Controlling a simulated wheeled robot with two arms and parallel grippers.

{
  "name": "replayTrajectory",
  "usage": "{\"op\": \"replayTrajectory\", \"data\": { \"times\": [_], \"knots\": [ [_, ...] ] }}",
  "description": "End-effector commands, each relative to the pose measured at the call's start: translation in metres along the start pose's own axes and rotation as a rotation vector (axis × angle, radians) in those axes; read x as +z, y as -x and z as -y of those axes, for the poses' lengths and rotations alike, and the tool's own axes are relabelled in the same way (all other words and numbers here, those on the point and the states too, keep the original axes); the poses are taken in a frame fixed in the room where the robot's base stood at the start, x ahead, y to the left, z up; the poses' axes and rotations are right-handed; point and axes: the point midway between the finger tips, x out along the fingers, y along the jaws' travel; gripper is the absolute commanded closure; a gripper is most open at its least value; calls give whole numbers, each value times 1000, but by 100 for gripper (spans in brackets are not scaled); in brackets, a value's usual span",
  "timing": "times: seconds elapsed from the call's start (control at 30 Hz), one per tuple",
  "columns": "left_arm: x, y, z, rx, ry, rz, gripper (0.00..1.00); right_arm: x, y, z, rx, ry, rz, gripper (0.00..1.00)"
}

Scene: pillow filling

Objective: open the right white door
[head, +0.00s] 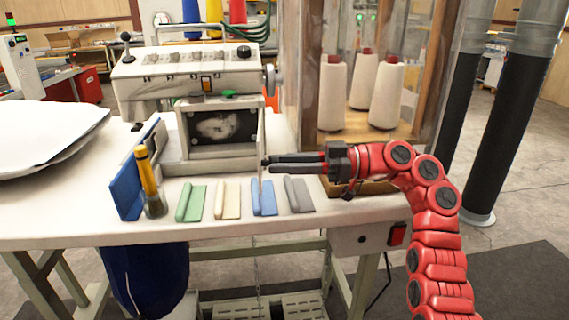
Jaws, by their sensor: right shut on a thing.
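The white machine (185,75) stands on the table, with a dark square window (222,127) in its front that shows pale fluffy stuff. A thin pale upright edge (261,150) stands at the right side of this window; it looks like the right white door seen nearly edge-on, but I cannot tell how far it stands open. My right gripper (267,163) comes in from the right, its black fingers level and pointing left. Its fingertips are at this edge, shut on it as far as I can see. My left gripper is not in view.
Green, cream, blue and grey folded cloths (228,200) lie along the table front (110,218). A blue panel (127,188) and a yellow-handled tool (148,180) stand left of them. A glass-and-wood case with white thread cones (333,95) stands behind my right arm. White pillows (45,135) lie at left.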

Motion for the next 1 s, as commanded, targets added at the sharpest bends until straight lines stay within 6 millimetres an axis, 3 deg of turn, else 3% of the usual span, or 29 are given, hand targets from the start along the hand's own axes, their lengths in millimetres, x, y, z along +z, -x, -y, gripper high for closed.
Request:
{"op": "replayTrajectory", "data": {
  "times": [0.17,0.2,0.37,0.77,1.0],
  "knots": [
    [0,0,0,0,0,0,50,-1,0,0,1,1,-2,100],
    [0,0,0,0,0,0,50,-1,0,0,1,1,-2,67],
    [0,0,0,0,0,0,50,-1,0,0,1,1,-2,39],
    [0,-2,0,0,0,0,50,-1,8,-1,3,-1,-1,39],
    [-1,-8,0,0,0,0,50,-2,59,-1,7,-3,0,39]
  ]
}}
